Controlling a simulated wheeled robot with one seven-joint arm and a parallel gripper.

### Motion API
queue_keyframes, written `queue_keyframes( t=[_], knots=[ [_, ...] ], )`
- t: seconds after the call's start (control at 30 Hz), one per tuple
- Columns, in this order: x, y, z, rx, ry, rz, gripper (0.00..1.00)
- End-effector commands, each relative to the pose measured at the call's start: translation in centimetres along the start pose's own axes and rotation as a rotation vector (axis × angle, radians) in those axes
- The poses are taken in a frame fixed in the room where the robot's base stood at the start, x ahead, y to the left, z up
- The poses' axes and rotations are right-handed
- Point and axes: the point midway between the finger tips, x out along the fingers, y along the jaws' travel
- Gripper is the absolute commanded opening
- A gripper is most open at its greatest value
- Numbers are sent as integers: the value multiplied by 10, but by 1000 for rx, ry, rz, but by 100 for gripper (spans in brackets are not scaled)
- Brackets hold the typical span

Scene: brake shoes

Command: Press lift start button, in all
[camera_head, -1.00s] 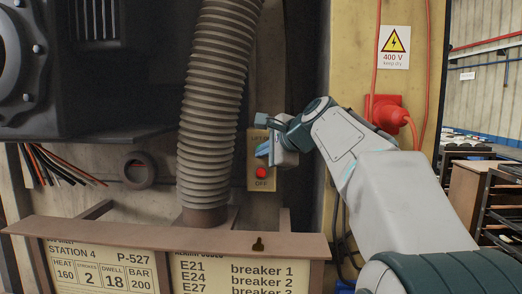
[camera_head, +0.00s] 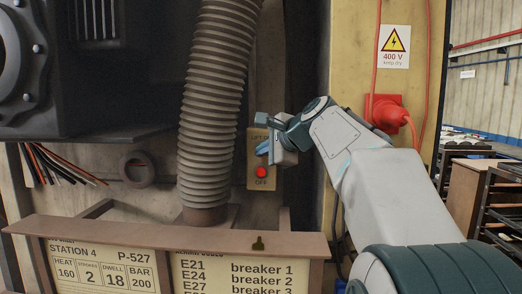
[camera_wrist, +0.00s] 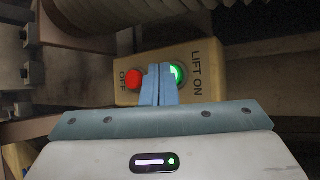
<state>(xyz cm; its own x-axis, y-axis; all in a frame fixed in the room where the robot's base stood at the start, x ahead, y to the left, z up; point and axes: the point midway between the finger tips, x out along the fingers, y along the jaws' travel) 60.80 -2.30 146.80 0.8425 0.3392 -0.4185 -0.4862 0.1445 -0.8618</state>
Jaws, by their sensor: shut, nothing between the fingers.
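The lift button box (camera_head: 253,182) is a small yellow-tan box on the wall, right of the thick ribbed hose. Its red OFF button (camera_head: 261,171) shows in the head view, below my gripper. In the wrist view the box (camera_wrist: 125,95) lies sideways, with the red button (camera_wrist: 133,78) left and a lit green button (camera_wrist: 178,75) right, beside the LIFT ON label. My gripper (camera_head: 263,149) is shut and empty, its blue fingertips (camera_wrist: 158,80) in front of the box. The tips partly cover the green button's left edge; I cannot tell whether they touch it.
The ribbed hose (camera_head: 211,110) runs just left of the box. A brown-framed sign shelf (camera_head: 170,234) stands below. A red plug (camera_head: 385,112) with red cables and a 400 V sign (camera_head: 394,47) are on the yellow panel to the right.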

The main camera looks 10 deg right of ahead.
Motion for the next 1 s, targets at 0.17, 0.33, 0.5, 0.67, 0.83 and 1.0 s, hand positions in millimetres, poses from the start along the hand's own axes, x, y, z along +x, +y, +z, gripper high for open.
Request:
queue_keyframes(
  t=[0.17,0.33,0.5,0.67,0.83,1.0],
  knots=[
    [1,-1,-1,0,1,0,0],
    [1,-1,-1,0,1,0,0],
    [0,0,0,0,0,-1,0],
    [-6,4,3,1,-1,-1,0],
    [-11,8,7,0,0,-2,0],
    [-11,8,7,0,0,-1,0]
  ],
)
